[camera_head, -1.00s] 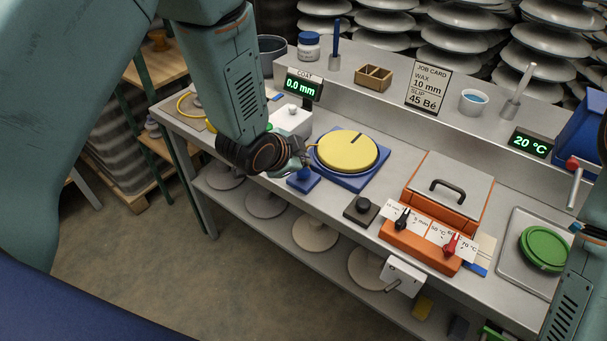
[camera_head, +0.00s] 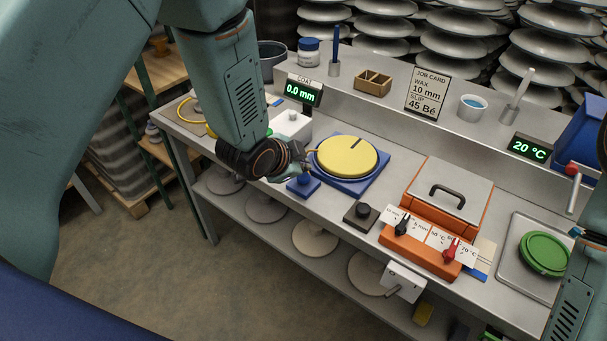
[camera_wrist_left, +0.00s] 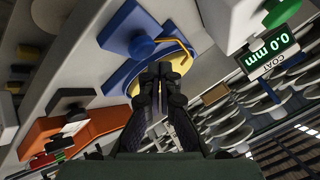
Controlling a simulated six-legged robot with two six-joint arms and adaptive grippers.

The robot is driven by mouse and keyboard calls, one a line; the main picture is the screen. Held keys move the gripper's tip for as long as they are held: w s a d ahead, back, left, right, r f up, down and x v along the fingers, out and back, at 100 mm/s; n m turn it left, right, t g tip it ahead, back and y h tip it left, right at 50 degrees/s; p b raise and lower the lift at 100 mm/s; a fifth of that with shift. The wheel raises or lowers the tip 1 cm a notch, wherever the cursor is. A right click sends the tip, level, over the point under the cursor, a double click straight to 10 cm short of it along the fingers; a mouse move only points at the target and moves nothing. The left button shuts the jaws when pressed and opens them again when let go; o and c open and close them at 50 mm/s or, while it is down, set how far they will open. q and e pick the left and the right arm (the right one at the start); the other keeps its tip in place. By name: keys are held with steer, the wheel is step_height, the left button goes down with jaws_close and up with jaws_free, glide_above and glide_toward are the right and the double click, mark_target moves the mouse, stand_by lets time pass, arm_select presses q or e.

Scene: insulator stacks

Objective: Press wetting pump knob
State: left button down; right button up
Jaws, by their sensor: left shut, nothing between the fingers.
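A small blue pump block (camera_head: 303,188) with a blue knob stands on the bench beside the yellow disc. A thin yellow spout leads from it towards the disc. In the left wrist view the blue block (camera_wrist_left: 118,28) is at the top, beyond my fingertips. My left gripper (camera_head: 297,170) is shut and empty, close above the block and partly covering the knob. It also shows in the left wrist view (camera_wrist_left: 160,72). I cannot tell whether the fingers touch the knob. My right gripper is out of view.
A yellow disc (camera_head: 346,155) sits on a blue base right of the pump. A white box (camera_head: 291,124) and the coat display (camera_head: 304,91) stand behind. A black knob (camera_head: 361,214) and an orange lidded unit (camera_head: 445,200) are to the right.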

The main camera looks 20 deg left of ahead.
mark_target(302, 178)
arm_select(q)
steer(key=shift+f, duration=0.2)
steer(key=shift+f, duration=0.25)
steer(key=shift+f+b, duration=0.85)
stand_by(1.4)
steer(key=shift+r, duration=0.15)
steer(key=shift+r+p, duration=1.15)
step_height(302, 178, up, 5)
steer(key=p, duration=0.4)
stand_by(0.4)
